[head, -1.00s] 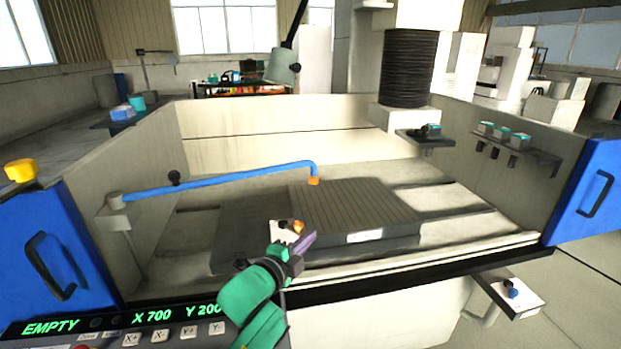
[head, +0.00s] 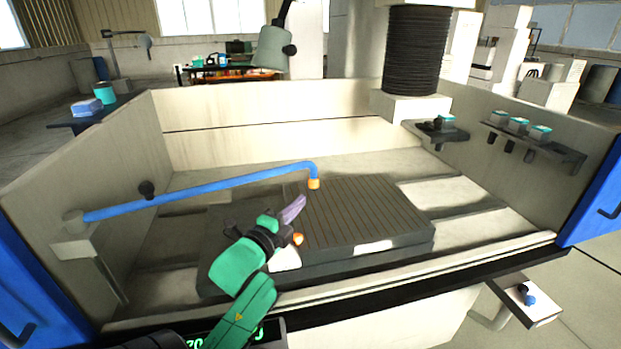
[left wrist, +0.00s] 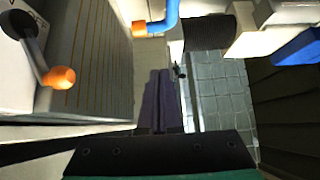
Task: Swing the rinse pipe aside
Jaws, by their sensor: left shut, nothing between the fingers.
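The rinse pipe (head: 210,187) is a blue tube running from a pivot on the tank's left wall. Its bent end carries an orange nozzle (head: 314,183) over the back left of the grooved dark plate (head: 370,212). The blue bend also shows at the top of the left wrist view (left wrist: 170,12), with the orange nozzle beside it. My left gripper (head: 297,205), green with purple fingers, is shut and empty over the plate's left part, in front of and below the nozzle, apart from it. Its fingers show in the left wrist view (left wrist: 161,100). My right gripper is out of view.
An orange-tipped lever (head: 298,239) on a pale block sits close to my left wrist. The tank's front rim (head: 480,258) and left wall (head: 110,150) bound the space. The tank's right half is mostly clear.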

